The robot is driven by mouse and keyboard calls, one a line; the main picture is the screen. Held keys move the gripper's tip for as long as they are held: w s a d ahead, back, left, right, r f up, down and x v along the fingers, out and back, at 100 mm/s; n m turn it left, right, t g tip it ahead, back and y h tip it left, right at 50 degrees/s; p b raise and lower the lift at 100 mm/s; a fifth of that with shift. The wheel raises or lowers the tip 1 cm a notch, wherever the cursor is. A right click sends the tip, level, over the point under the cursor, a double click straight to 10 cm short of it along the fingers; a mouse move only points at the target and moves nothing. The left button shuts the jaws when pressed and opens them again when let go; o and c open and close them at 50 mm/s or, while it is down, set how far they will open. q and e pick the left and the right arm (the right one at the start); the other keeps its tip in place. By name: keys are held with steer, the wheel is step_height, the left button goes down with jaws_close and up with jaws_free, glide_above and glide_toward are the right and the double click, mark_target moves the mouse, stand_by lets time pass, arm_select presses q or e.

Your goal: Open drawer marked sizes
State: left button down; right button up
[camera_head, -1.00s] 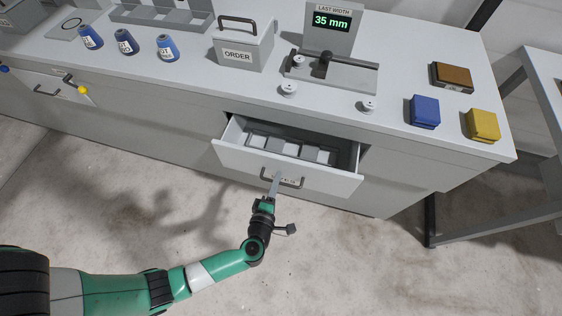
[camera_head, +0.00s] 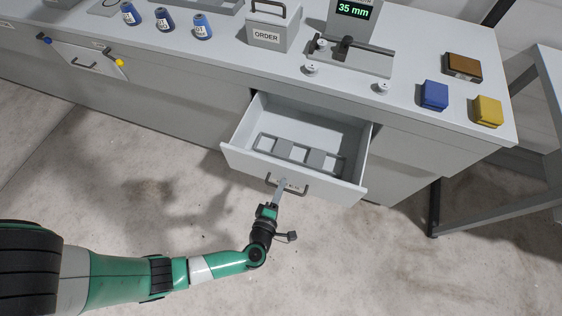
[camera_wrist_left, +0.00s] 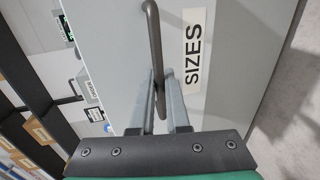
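The drawer marked SIZES (camera_head: 250,156) stands well open from the bench front. Its white label (camera_wrist_left: 194,55) reads clearly in the left wrist view, beside a dark bar handle (camera_wrist_left: 153,35). The handle also shows in the head view (camera_head: 302,190). My left gripper (camera_head: 282,184) is at the middle of the drawer front. In the left wrist view its two fingers (camera_wrist_left: 159,85) lie on either side of the handle bar, closed around it. The fingertips partly cover the label in the head view. My right gripper is not in view.
A divided grey insert (camera_head: 290,152) lies in the drawer. Another closed drawer (camera_head: 90,65) is at the left. The bench top (camera_head: 400,105) holds an ORDER box (camera_head: 270,35), spools, and blue and yellow blocks. The floor before the drawer is free apart from my arm.

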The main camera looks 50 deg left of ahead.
arm_select(q)
steer(key=c, duration=1.2)
jaws_free()
steer(key=p+v, duration=0.3)
steer(key=v, duration=0.8)
steer(key=shift+s+d, duration=0.2)
steer(key=shift+s, duration=0.05)
